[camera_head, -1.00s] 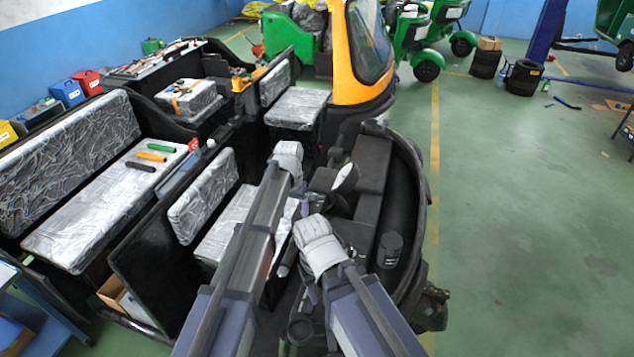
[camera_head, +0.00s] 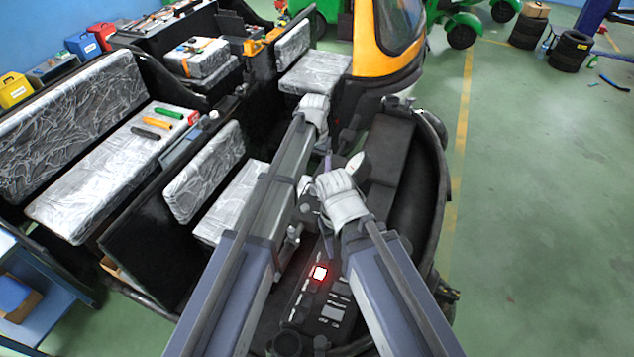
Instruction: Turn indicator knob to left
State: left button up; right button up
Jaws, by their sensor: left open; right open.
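The rickshaw's dark dashboard panel (camera_head: 330,318) shows between my two forearms, with a red-lit button (camera_head: 319,272) and several small switches. A small lever or knob (camera_head: 293,233) stands beside my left forearm. I cannot tell which control is the indicator knob. My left gripper (camera_head: 316,112) is open over the far side of the cab, past the round gauge. Neither gripper visibly holds anything.
A dark curved front shell (camera_head: 428,190) bounds the cab on the right, with open green floor (camera_head: 540,200) beyond. Silver-covered seats (camera_head: 100,170) fill the left, with colored handles (camera_head: 157,122) on one. A yellow-framed rickshaw (camera_head: 382,55) stands behind.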

aim_at(316, 189)
pick_arm(q)
jog(key=shift+s+f, duration=0.1)
jog(key=shift+f, duration=0.15)
notch_tip(316, 189, down, 7)
jog(key=b, duration=0.7)
jog(key=shift+f+b, duration=0.2)
jog(key=shift+b, duration=0.1)
jog(key=shift+r, duration=0.1)
grip_shut()
